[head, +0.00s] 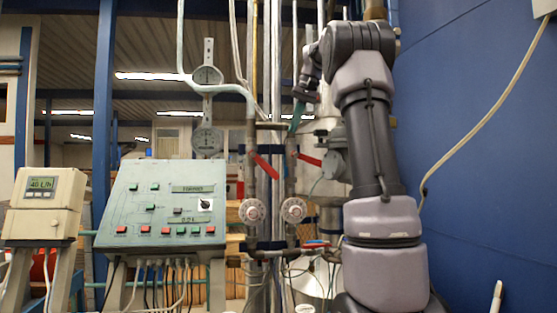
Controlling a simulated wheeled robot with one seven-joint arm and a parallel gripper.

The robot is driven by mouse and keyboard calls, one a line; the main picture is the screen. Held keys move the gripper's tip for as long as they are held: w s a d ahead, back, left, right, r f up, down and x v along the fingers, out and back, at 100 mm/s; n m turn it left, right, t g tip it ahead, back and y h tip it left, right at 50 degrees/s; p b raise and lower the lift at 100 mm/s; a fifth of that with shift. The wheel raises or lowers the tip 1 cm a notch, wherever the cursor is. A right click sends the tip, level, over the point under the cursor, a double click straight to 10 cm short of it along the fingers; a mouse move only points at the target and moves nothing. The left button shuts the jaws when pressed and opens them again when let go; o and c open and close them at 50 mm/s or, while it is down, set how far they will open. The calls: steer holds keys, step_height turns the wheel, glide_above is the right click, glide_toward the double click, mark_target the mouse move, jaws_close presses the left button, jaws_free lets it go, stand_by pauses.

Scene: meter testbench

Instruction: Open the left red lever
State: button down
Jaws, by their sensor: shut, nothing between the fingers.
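The left red lever (267,167) sits on the left vertical pipe and slants down to the right. A second red lever (309,159) sits on the right pipe, also slanting down to the right. My gripper (295,123) is shut and empty, above and to the right of the left lever and apart from it in the picture. Its fingertips are small in view, in front of or beside the right pipe. How far it is from the pipes in depth I cannot tell.
Two round dials (252,211) (293,210) sit below the levers. A green control panel (165,208) and a meter box (47,195) stand to the left. A red-and-blue fitting (316,244) is low between the pipes and my arm. A blue wall (485,160) bounds the right.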

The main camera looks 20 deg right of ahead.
steer(key=n, duration=0.3)
glide_toward(264, 165)
steer(key=w+d+f, duration=0.2)
steer(key=d+f, duration=0.1)
steer(key=f, duration=0.3)
steer(key=shift+a+f+t, duration=0.3)
steer(key=shift+f, duration=0.3)
steer(key=shift+f, duration=0.25)
